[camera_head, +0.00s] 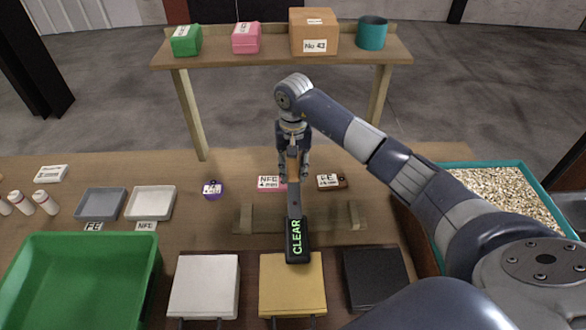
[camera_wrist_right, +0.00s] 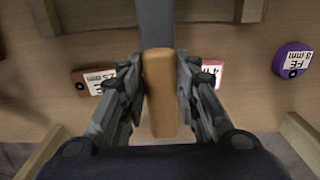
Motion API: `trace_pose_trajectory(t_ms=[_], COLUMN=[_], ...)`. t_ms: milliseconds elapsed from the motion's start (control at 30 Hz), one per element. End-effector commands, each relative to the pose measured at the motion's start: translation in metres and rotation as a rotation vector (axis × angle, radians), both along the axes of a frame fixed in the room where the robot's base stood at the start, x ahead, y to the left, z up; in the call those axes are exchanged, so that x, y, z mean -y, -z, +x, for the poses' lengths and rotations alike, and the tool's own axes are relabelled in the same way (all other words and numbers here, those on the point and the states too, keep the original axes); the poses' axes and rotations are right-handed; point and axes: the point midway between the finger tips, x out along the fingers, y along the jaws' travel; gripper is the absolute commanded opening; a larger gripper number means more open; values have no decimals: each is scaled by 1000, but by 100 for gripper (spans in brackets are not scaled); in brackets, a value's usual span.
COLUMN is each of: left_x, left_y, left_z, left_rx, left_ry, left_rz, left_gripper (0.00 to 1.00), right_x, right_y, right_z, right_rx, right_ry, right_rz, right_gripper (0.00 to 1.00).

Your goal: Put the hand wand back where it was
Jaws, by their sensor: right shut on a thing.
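The hand wand has a tan handle (camera_wrist_right: 160,92), a grey shaft (camera_head: 294,200) and a black head (camera_head: 297,242) lit with "CLEAR" in green. My right gripper (camera_head: 294,172) is shut on the handle, which also shows between its fingers in the right wrist view (camera_wrist_right: 161,100). The shaft points toward the front of the table, and the head overlaps the yellow pad's back edge in the picture. A low wooden rack (camera_head: 338,217) with two end posts lies below the shaft. Whether the wand touches the rack, I cannot tell. My left gripper is out of view.
Labelled samples, purple (camera_head: 212,190), pink (camera_head: 268,184) and brown (camera_head: 331,182), lie behind the rack. White (camera_head: 204,286), yellow (camera_head: 293,287) and black pads (camera_head: 375,279) line the front. A green bin (camera_head: 80,275) stands left, a teal-rimmed granule tray (camera_head: 500,190) right.

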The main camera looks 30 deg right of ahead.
Motion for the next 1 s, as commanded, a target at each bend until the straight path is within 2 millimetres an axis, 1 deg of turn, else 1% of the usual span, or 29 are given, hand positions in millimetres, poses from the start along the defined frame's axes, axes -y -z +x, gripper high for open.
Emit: trace_pose_trajectory(t_ms=[100, 200, 233, 267, 300, 667, 767, 867, 933, 1000], left_x=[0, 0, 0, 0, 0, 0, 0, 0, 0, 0], left_y=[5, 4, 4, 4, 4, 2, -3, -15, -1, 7], left_z=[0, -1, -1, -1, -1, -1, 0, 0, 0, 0], left_rx=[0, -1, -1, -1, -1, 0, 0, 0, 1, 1], left_ry=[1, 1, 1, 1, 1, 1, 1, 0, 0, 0], left_rz=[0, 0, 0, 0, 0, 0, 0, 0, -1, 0], left_gripper=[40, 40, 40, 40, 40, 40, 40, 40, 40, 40], right_x=[0, 0, 0, 0, 0, 0, -1, -2, 0, 1], right_y=[4, 2, 3, 3, 3, 2, -3, -13, -20, -36], right_z=[0, 0, 0, 0, 0, 0, 0, 0, 2, 2], right_rx=[2, 1, 1, 1, 0, 0, 0, -1, 8, 9], right_ry=[0, -1, -1, -1, -1, -1, -1, -2, -2, -2], right_rz=[-1, 0, 0, 0, 0, 0, 1, 3, 0, -2], right_gripper=[0, 0, 34, 41, 50, 50, 50, 50, 50, 50])
